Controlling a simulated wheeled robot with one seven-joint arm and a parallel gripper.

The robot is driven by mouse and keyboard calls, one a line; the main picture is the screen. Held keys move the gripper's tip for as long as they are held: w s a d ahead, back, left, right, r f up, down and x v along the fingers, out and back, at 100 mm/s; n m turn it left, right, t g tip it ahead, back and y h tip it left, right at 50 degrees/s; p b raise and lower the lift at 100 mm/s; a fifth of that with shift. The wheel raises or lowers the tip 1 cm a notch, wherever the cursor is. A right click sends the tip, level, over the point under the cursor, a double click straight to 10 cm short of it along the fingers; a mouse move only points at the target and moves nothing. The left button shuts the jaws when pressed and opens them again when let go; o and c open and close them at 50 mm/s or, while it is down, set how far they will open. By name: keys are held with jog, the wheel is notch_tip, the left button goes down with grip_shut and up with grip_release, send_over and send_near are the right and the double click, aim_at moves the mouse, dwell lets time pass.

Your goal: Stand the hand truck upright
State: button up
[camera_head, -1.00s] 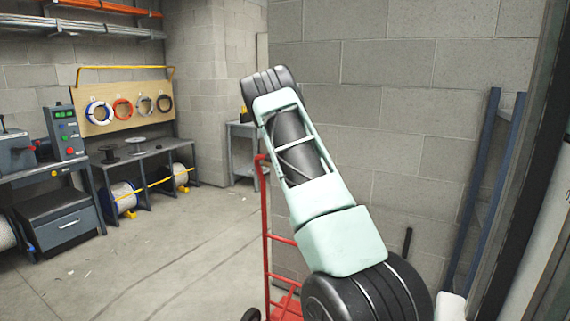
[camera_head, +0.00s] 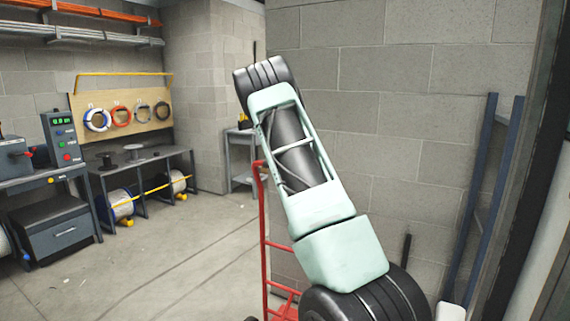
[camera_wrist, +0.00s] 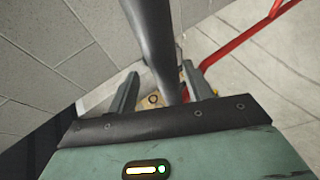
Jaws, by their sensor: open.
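The red hand truck (camera_head: 264,230) stands on the floor left of my arm in the camera_head view. Its tall side rail looks close to upright. Its lower part and right side are largely hidden behind my arm. In the wrist view, a red tube (camera_wrist: 243,37) runs at the upper right. My gripper (camera_wrist: 159,72) is open there, with its fingers on either side of a dark grey bar (camera_wrist: 155,40). I cannot tell whether the bar belongs to the hand truck or whether a finger touches it. My gripper does not show in the camera_head view.
A block wall (camera_head: 400,120) stands close behind the truck and my arm. A blue rack (camera_head: 483,190) is at the right. Workbenches (camera_head: 150,160) with spools stand at the left. The floor (camera_head: 180,260) between the benches and the truck is clear.

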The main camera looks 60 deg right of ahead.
jog(key=b+v, duration=0.2)
jog(key=v, duration=1.1)
jog(key=shift+s+a+r, duration=0.2)
jog(key=shift+s+a, duration=0.05)
